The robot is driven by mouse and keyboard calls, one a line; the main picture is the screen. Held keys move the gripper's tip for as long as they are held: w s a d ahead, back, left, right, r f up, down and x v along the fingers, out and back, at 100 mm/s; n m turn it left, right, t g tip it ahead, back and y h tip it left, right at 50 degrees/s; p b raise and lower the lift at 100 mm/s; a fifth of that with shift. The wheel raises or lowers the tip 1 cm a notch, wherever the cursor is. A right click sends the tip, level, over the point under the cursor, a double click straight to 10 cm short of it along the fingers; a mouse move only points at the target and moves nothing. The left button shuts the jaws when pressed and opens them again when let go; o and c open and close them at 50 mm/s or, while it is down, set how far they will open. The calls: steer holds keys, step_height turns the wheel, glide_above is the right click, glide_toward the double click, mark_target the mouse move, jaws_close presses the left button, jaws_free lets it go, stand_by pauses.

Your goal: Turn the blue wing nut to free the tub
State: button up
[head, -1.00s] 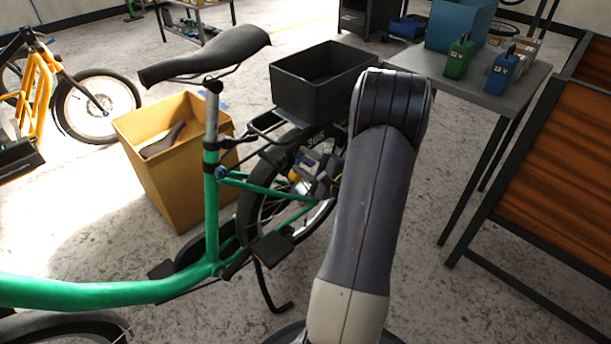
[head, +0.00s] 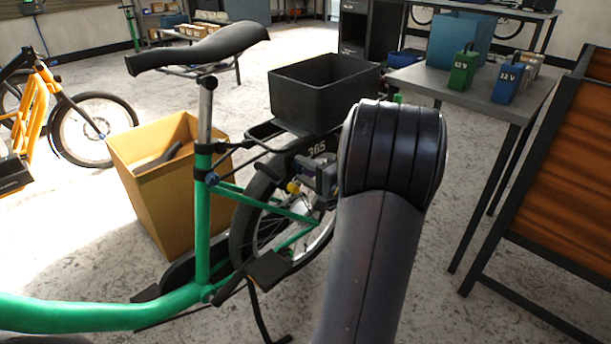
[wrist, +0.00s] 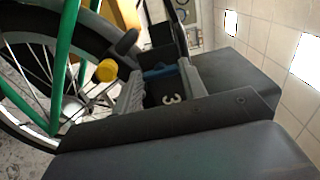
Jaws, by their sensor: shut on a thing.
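The black tub (head: 325,92) sits upright on the rear rack of the green bike, in the head view. The blue wing nut (wrist: 160,71) shows as a small blue bar between my fingers in the wrist view. My gripper (wrist: 160,84) is shut on it, with one grey finger on each side. In the head view my gripper (head: 318,178) is beside the rear wheel, below the tub, and partly hidden behind my arm. The wing nut cannot be made out there.
A yellow knob (wrist: 105,70) is left of my fingers; it also shows in the head view (head: 293,187). A cardboard box (head: 165,195) stands behind the bike. A grey table (head: 465,95) with green and blue battery packs is at right, near a wooden panel (head: 560,170).

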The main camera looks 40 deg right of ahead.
stand_by(0.3)
steer(key=o, duration=1)
steer(key=shift+s, duration=0.15)
steer(key=s+p, duration=0.1)
steer(key=s, duration=0.6)
steer(key=s+p, duration=0.1)
steer(key=s, duration=0.2)
steer(key=shift+s+d+p, duration=0.25)
steer(key=shift+d+p, duration=0.1)
steer(key=shift+d, duration=0.05)
steer(key=w+b, duration=0.1)
steer(key=w, duration=0.2)
steer(key=w+b, duration=0.1)
steer(key=w, duration=0.3)
steer(key=w+a, duration=0.1)
steer(key=w, duration=0.3)
steer(key=shift+b, duration=0.4)
